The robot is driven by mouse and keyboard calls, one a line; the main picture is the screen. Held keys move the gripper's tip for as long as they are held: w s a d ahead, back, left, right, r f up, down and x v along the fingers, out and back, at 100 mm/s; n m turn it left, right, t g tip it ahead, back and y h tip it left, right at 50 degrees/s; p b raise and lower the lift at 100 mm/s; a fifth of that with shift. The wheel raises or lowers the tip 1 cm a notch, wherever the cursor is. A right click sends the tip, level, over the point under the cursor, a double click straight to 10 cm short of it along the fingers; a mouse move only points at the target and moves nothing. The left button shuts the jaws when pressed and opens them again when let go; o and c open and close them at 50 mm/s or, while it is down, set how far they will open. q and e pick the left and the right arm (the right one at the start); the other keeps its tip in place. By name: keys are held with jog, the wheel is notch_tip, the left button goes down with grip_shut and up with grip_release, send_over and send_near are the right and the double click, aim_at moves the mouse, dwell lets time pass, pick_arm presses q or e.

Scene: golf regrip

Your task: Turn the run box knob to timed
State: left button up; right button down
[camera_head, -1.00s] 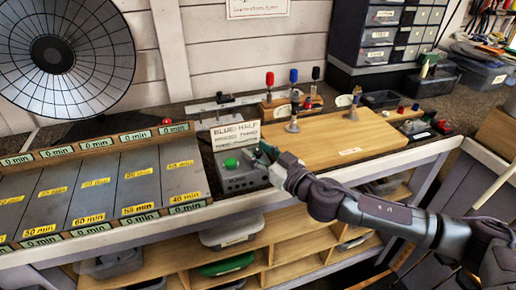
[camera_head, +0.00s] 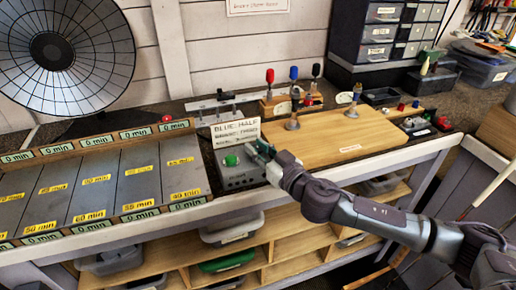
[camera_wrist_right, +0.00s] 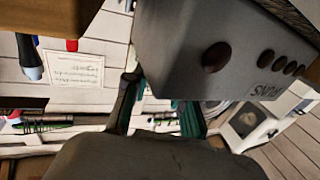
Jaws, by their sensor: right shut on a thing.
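The run box is a grey box (camera_head: 238,178) with a green button (camera_head: 231,160) on top, standing at the bench front just right of the sloped panel. In the right wrist view its grey wall (camera_wrist_right: 185,50) fills the upper right, with a large dark round part (camera_wrist_right: 216,57) and several smaller ones. My right gripper (camera_head: 262,150) is at the box's right end, its fingers (camera_wrist_right: 158,108) close against the box edge. It appears shut on the run box knob, which the fingers hide. The knob's setting cannot be read. My left gripper is not in view.
A white sign (camera_head: 236,133) reading "BLUE HALF" stands behind the box. A wooden board (camera_head: 335,140) with metal posts lies to the right. The sloped panel (camera_head: 90,190) with minute labels is to the left. Open shelves (camera_head: 285,250) are below the bench.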

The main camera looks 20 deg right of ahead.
jog(key=m+h, duration=0.2)
jog(key=h, duration=0.1)
jog(key=shift+a+f+t+b, duration=0.1)
jog(key=shift+f+t+b, duration=0.05)
jog(key=shift+t+b, duration=0.2)
jog(key=m+h+b, duration=0.1)
jog(key=m+h, duration=0.1)
jog(key=h, duration=0.1)
jog(key=m+h+b, duration=0.2)
jog(key=m+h, duration=0.1)
jog(key=h, duration=0.1)
jog(key=shift+f+h, duration=0.1)
jog(key=shift+h, duration=0.2)
jog(key=shift+r+m+g+h+b, duration=0.2)
jog(key=shift+m+g+h+b, duration=0.45)
jog(key=shift+h+b, duration=0.45)
jog(key=shift+r, duration=0.1)
jog(key=c, duration=1)
grip_release()
jog(key=shift+s, duration=0.1)
